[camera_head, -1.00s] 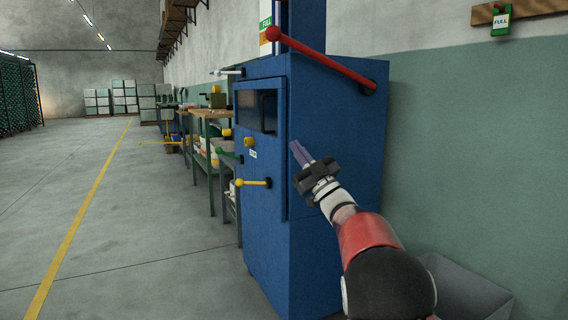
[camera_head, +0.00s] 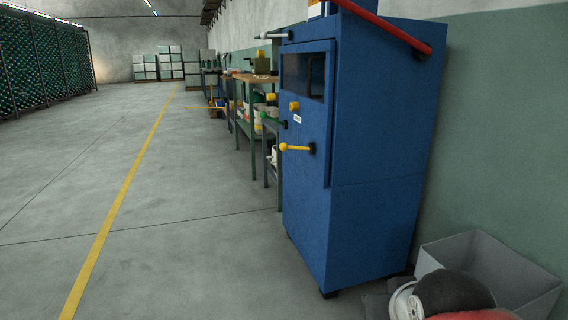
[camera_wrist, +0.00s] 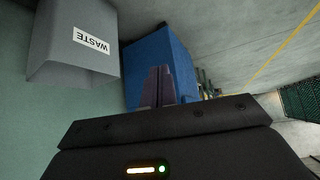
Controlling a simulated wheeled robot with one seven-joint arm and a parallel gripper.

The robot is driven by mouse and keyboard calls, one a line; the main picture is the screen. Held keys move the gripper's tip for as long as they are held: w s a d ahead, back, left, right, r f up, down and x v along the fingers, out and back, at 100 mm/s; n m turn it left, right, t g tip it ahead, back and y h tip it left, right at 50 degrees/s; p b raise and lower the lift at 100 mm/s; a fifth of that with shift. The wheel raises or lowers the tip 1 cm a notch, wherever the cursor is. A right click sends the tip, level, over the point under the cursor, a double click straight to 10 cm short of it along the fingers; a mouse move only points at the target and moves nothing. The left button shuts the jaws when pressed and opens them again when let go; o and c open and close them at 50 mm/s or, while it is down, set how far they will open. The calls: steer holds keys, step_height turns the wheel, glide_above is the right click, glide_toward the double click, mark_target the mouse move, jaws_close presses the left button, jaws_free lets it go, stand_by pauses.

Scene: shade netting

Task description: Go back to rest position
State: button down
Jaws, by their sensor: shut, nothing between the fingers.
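My gripper (camera_wrist: 158,84) shows in the wrist view with its dark fingers together and nothing between them. In that view the blue cabinet lies beyond the fingertips, apart from them. In the head view my arm is low at the bottom right corner, partly cut off by the frame edge, in front of the grey bin. My fingers cannot be made out there.
The tall blue cabinet (camera_head: 375,150) has a red lever (camera_head: 385,22) and a yellow-knobbed handle (camera_head: 297,147). A grey waste bin (camera_wrist: 70,40), also in the head view (camera_head: 515,265), stands by the wall. Benches (camera_head: 250,120) line the wall. The floor at left is open.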

steer(key=s+a+f+g, duration=0.1)
steer(key=s+f+g, duration=0.1)
steer(key=s+f, duration=0.35)
step_height(320, 180, up, 14)
steer(key=s+p, duration=0.1)
steer(key=p, duration=1.1)
steer(key=shift+s+a+p, duration=0.2)
steer(key=shift+s+p, duration=0.2)
